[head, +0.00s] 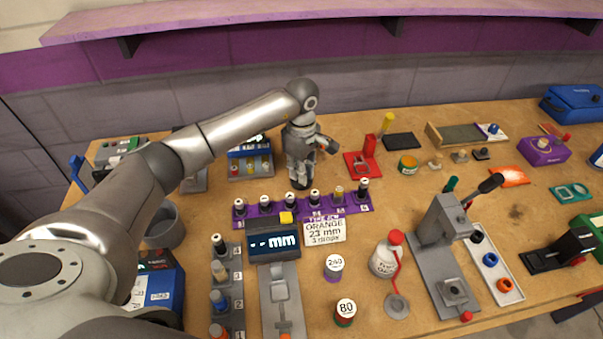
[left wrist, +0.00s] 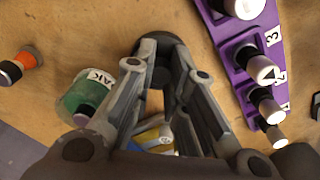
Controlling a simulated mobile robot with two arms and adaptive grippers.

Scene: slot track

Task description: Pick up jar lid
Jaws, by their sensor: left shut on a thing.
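My left gripper (head: 299,184) reaches down over the bench behind the purple rack in the head view. In the left wrist view its two fingers (left wrist: 163,62) close together at their tips on a dark round thing, which looks like the jar lid (left wrist: 165,42). The fingers hide much of it. A green jar (left wrist: 82,102) with a white label stands left of the fingers, apart from them. I cannot tell whether the lid touches the bench. My right gripper is not in view.
A purple rack (head: 265,209) of dark-capped bottles stands just in front of the gripper; it also shows in the left wrist view (left wrist: 233,40). A red stand (head: 362,166) is to the right. A dark-and-orange piece (left wrist: 17,66) lies left of the jar.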

